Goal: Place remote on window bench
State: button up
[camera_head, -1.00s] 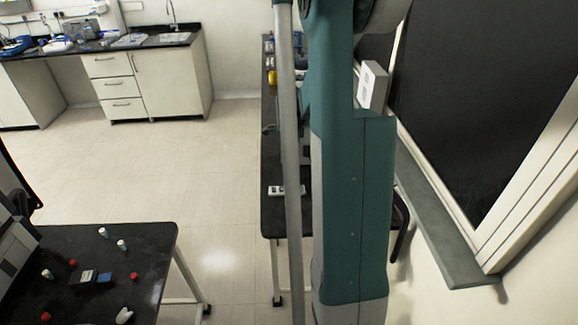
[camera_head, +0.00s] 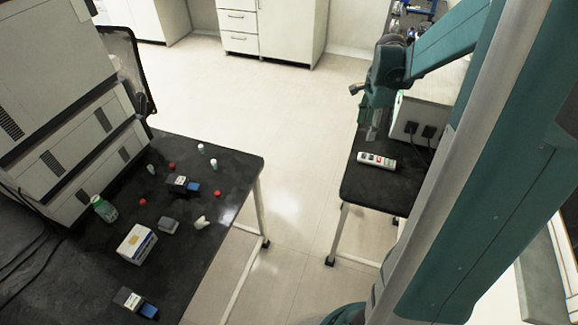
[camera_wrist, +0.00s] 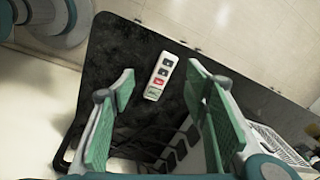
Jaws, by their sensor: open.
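A slim white device with several coloured buttons, which looks like the remote (camera_head: 377,161), lies flat on the black-topped bench (camera_head: 370,190) at the right. The window is hardly in view now, so I cannot be sure this is the window bench. My gripper (camera_head: 373,132) is above the bench, just above and behind the device in the head view. In the wrist view my gripper (camera_wrist: 162,78) is open and empty, with green-padded fingers apart. The device also shows there (camera_wrist: 161,76), framed between the fingertips and lying on the bench beyond them.
A grey box with black sockets (camera_head: 422,118) stands on the bench right of my gripper. A second black table (camera_head: 225,165) at left holds small bottles, red caps, a white carton (camera_head: 136,244) and small boxes. Open floor lies between the two tables.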

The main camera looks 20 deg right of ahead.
jog(key=a+r+n+t, duration=0.1)
jog(key=a+r+n, duration=0.45)
jog(key=a, duration=0.65)
jog(key=s+a+r+n+t, duration=0.1)
jog(key=s+a+r+n, duration=0.1)
jog(key=s+a+n, duration=0.3)
jog(key=s+a+r+n+t, duration=0.2)
jog(key=s+a+n, duration=0.3)
jog(key=a, duration=0.7)
jog(key=s+a+r+n+t, duration=0.2)
jog(key=s+a+n, duration=0.3)
jog(key=a+n, duration=0.2)
jog(key=shift+a+r+y, duration=0.2)
jog(key=shift+a+y, duration=0.1)
jog(key=shift+a, duration=0.75)
